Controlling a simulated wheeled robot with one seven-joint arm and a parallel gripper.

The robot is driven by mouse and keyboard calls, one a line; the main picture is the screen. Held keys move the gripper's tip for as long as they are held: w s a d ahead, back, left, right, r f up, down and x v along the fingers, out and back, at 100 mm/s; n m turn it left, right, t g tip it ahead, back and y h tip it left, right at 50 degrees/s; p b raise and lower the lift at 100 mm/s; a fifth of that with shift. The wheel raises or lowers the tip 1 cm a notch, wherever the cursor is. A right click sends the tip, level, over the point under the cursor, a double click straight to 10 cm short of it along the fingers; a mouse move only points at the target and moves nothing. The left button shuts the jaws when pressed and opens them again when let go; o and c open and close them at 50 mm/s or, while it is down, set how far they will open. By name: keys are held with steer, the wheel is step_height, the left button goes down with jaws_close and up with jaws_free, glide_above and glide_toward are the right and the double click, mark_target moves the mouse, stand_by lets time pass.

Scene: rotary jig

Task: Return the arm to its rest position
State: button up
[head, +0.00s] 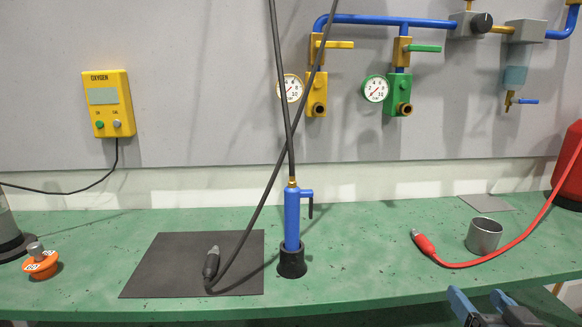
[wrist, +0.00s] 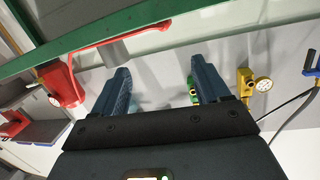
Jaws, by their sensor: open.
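My gripper (head: 483,303) is at the bottom right of the head view, low by the front edge of the green bench (head: 365,255). In the wrist view my gripper (wrist: 160,82) has its two blue fingers spread apart with nothing between them. It touches no object that I can see. Most of my arm is outside the head view.
A red-tipped cable (head: 425,243) and a metal cup (head: 484,235) lie on the bench near my gripper. A blue torch (head: 292,220) stands in a black holder beside a dark mat (head: 180,275). Valves and gauges (head: 375,89) line the wall.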

steer(key=s+a+f, duration=0.5)
steer(key=s+f, duration=0.1)
steer(key=s, duration=0.4)
steer(key=s+a+r+n+y, duration=0.1)
steer(key=s+a, duration=0.2)
steer(key=s, duration=1.1)
steer(key=s+a+r+n+g+y, duration=0.1)
steer(key=s+a, duration=0.3)
steer(key=s, duration=1)
steer(key=shift+r+n, duration=0.3)
steer(key=shift+r, duration=0.25)
